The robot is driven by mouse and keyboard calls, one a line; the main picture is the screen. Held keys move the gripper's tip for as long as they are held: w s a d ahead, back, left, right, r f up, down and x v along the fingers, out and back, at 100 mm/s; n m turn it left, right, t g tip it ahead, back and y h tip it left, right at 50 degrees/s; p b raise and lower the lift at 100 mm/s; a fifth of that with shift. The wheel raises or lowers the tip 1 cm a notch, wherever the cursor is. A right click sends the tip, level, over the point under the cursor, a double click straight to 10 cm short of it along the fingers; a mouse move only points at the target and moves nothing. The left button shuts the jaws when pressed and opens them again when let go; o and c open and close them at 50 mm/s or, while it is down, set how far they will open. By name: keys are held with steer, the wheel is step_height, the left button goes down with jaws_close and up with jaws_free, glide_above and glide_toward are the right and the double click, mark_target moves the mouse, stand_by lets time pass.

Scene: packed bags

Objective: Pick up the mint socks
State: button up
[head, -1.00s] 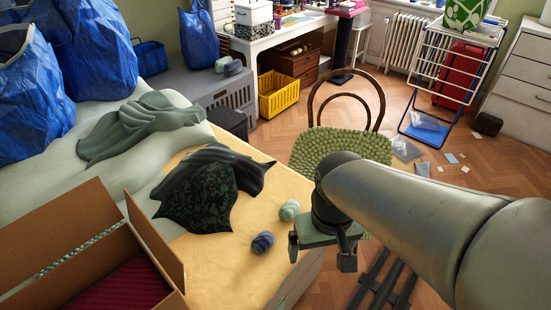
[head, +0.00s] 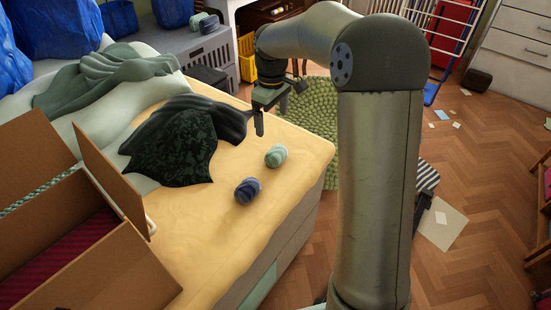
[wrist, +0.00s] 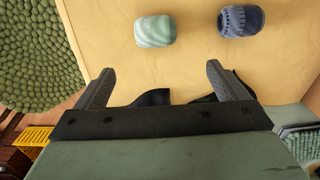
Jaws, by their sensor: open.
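The mint socks (head: 276,156) are a rolled, pale green striped bundle on the yellow sheet near the bed's right edge. They also show in the wrist view (wrist: 155,31), beyond my gripper's fingertips. My gripper (head: 275,117) is above the bed's far right part, behind the mint socks in the head view. A navy sock roll (head: 247,190) lies close by, also seen in the wrist view (wrist: 241,21).
Dark patterned clothing (head: 180,140) lies left of the socks. An open cardboard box (head: 105,255) stands at the front left. The sheet in front of the socks is bare.

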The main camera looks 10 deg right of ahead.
mark_target(275, 150)
step_height(275, 150, down, 10)
steer(key=shift+r+b, duration=0.1)
steer(key=shift+b, duration=0.6)
steer(key=f, duration=0.3)
steer(key=f+b, duration=0.1)
steer(key=f, duration=0.1)
steer(key=shift+d+f, duration=0.1)
steer(key=shift+d, duration=0.3)
steer(key=c, duration=1.1)
